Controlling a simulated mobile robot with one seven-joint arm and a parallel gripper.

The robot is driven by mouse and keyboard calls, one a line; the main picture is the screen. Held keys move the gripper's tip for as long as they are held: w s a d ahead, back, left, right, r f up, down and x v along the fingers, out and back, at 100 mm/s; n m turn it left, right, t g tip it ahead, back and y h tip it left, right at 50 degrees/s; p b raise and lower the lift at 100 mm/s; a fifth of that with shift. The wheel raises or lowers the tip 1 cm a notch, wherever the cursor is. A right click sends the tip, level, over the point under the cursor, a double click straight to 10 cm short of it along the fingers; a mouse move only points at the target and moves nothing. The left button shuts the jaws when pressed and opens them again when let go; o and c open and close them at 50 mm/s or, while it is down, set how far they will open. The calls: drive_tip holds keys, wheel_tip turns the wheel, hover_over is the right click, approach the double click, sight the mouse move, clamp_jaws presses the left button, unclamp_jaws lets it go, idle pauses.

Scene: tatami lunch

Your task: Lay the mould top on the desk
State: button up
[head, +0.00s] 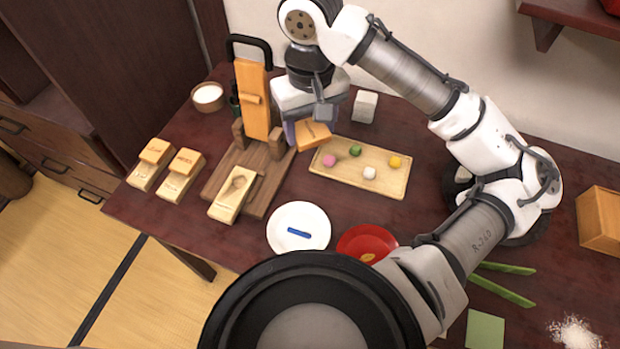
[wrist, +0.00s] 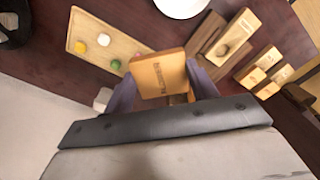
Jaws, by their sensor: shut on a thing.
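The mould top is an orange wooden block (head: 313,134) with dark lettering, and it also shows large in the wrist view (wrist: 159,74). My gripper (wrist: 162,88) is shut on it, one purple finger on each side. In the head view my gripper (head: 304,131) points down between the wooden press and the sweets tray, over the back part of the dark red desk (head: 190,232). I cannot tell how high the block is above the desk. A pale mould base (head: 227,206) with a round hollow lies on the press's wooden stand (head: 222,172).
A tray (head: 383,186) of small coloured sweets is close on the right of the held block. The press (head: 252,112) stands left, a white cube (head: 365,106) behind. Two topped moulds (head: 148,174) (head: 176,187) lie far left. A white plate (head: 298,215) and red dish (head: 350,234) are in front.

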wheel_tip(320, 180, down, 16)
drive_tip(key=shift+f+b, duration=0.25)
drive_tip(key=shift+b, duration=0.1)
drive_tip(key=shift+f+b, duration=0.45)
drive_tip(key=shift+f, duration=0.15)
drive_tip(key=o, duration=1)
drive_tip(key=shift+r, duration=0.15)
drive_tip(key=shift+r+p, duration=0.4)
wheel_tip(320, 180, up, 12)
drive_tip(key=shift+r, duration=0.1)
